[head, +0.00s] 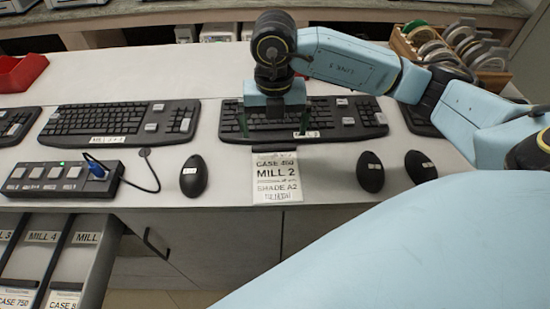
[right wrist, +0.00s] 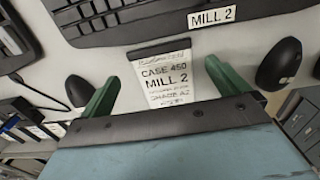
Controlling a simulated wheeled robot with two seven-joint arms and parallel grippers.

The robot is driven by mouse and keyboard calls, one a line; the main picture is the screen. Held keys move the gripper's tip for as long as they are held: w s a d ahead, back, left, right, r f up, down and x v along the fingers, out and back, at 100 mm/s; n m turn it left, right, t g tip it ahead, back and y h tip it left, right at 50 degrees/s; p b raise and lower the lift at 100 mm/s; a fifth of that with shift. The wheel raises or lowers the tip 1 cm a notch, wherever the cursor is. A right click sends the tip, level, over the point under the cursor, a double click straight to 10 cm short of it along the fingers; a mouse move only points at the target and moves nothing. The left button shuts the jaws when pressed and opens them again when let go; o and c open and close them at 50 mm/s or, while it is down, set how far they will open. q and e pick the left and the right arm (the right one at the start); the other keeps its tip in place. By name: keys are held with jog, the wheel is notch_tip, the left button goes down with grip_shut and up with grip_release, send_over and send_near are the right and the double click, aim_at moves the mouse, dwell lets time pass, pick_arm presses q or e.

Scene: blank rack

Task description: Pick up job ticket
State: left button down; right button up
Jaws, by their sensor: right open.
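My right gripper (head: 274,130) is over the middle keyboard and the ticket's far end, pointing down. Its two fingers (right wrist: 162,72) are spread apart, one to each side of the ticket, with nothing held. Whether the fingertips touch the bench is unclear. My left gripper is not in view.
The MILL 2 keyboard (head: 345,117) lies just behind the ticket. Black mice (head: 194,176) (head: 370,172) flank it. A button box (head: 62,180) with a cable is at left, above a rack of tickets (head: 40,262). A wooden rack (head: 450,50) stands at the back right.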

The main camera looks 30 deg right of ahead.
aim_at(274, 146)
jog(key=shift+w+d+f+p, duration=0.1)
jog(key=shift+f+p, duration=0.1)
jog(key=shift+f, duration=0.8)
jog(key=shift+w+d+f+p, duration=0.1)
jog(key=shift+w+f+p, duration=0.05)
jog(key=shift+f, duration=0.85)
jog(key=shift+w+f+p, duration=0.1)
jog(key=shift+f+p, duration=0.1)
jog(key=shift+f, duration=0.8)
jog(key=c, duration=0.6)
